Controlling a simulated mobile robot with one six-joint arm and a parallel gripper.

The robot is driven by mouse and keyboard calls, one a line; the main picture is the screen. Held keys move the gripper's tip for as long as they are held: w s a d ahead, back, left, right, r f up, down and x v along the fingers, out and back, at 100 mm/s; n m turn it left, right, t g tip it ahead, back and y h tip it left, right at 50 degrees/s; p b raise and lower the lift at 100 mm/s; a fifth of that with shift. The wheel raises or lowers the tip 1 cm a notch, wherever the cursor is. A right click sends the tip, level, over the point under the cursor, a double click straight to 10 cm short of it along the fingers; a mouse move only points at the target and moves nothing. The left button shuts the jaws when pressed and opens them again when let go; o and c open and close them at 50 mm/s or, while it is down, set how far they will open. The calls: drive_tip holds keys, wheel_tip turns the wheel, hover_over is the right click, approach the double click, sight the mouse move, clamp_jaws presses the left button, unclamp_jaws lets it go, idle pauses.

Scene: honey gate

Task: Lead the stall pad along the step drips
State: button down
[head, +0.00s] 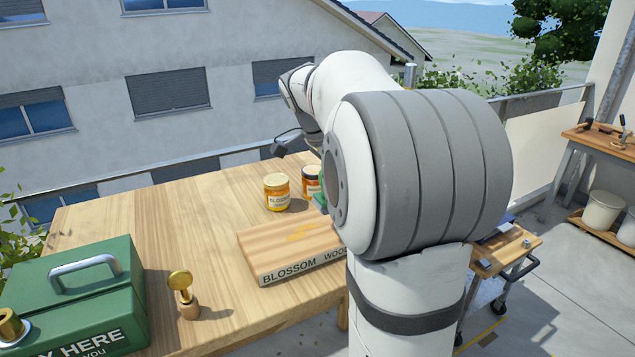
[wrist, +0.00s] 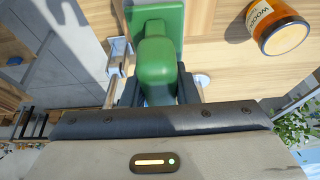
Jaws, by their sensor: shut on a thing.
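The green stall pad (wrist: 165,22) has a rounded green grip, and my gripper (wrist: 157,88) is shut on that grip in the wrist view. In the head view only a small green piece of the pad (head: 320,201) shows beside my arm, which hides the rest and my jaws. The wooden step (head: 262,254) lies on the table, with lettering starting "BLOSSOM WOO" on its front. Yellow honey drips (head: 301,234) mark its top, partly behind my arm. I cannot tell whether the pad touches the step.
A golden honey jar (head: 277,192) and a darker jar (head: 311,180) stand behind the step; an amber jar (wrist: 277,27) shows in the wrist view. A green cash box (head: 75,300) and a brass-topped stamp (head: 186,295) stand at front left. The table's back left is clear.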

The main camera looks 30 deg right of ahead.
drive_tip(key=shift+w+a+f, duration=0.1)
drive_tip(key=shift+w+a, duration=0.1)
drive_tip(key=shift+a, duration=0.2)
drive_tip(key=f+b, duration=0.2)
drive_tip(key=a+f+b, duration=0.1)
drive_tip(key=f+b, duration=0.1)
drive_tip(key=shift+w+f, duration=0.1)
drive_tip(key=shift+f, duration=0.05)
drive_tip(key=a, duration=0.4)
drive_tip(key=a+b, duration=0.1)
drive_tip(key=a, duration=0.7)
drive_tip(key=shift+s+r, duration=0.2)
drive_tip(key=shift+r, duration=0.05)
drive_tip(key=shift+d+f, duration=0.1)
drive_tip(key=shift+f, duration=0.7)
drive_tip(key=shift+f+b, duration=0.25)
drive_tip(key=shift+b, duration=0.1)
